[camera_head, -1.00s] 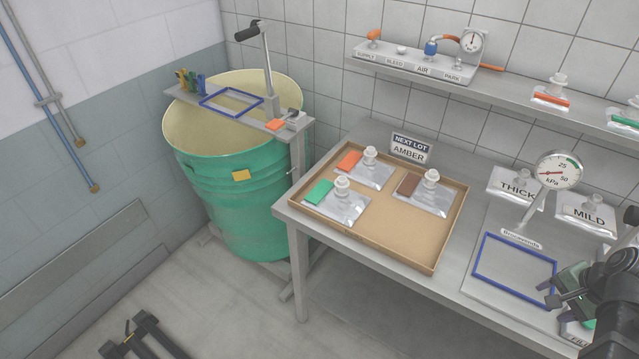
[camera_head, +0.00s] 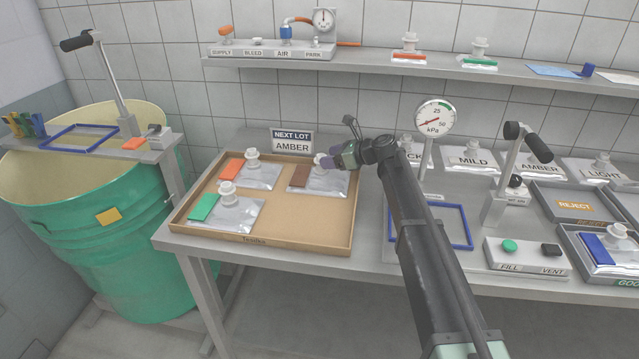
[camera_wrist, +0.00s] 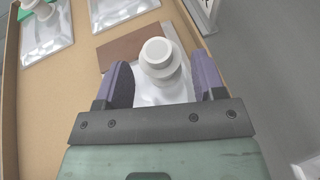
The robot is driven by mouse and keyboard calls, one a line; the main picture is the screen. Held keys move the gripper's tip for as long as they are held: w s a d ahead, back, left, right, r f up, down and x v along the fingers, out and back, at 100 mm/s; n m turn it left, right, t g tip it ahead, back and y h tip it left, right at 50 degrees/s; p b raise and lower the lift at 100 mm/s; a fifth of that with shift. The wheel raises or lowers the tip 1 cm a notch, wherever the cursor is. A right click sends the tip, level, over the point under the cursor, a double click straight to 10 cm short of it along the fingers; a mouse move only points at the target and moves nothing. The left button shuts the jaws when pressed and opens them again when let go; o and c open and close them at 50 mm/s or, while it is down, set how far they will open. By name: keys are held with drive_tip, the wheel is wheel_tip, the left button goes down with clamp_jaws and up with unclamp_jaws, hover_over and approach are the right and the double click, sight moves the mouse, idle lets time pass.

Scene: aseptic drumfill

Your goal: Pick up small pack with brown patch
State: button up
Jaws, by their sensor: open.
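The small pack with the brown patch (camera_head: 301,175) lies in the back right of the shallow cardboard tray (camera_head: 300,246). It is a silver pouch with a white spout. My gripper (camera_wrist: 163,82) is open, with one purple finger on each side of the white spout. The fingers appear apart from the spout. In the head view, my gripper (camera_head: 330,162) is over the right part of this pack and partly hides it. The lower part of the pouch is hidden in the wrist view.
Packs with an orange patch (camera_head: 231,169) and a green patch (camera_head: 203,207) share the tray. A sign reading NEXT LOT AMBER (camera_head: 291,141) stands behind it. A pressure gauge (camera_head: 435,116) and a blue frame (camera_head: 468,228) are to the right. The tray's front right is bare.

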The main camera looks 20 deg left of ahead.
sight(317, 158)
drive_tip(key=b+x, duration=0.2)
drive_tip(key=x, duration=0.3)
drive_tip(key=shift+a, duration=0.1)
drive_tip(key=shift+s, duration=0.1)
drive_tip(key=c, duration=0.7)
drive_tip(key=shift+r+p, duration=0.2)
drive_tip(key=shift+p, duration=0.1)
wheel_tip(317, 158, up, 20)
drive_tip(key=p, duration=1.9)
drive_tip(key=shift+p, duration=0.35)
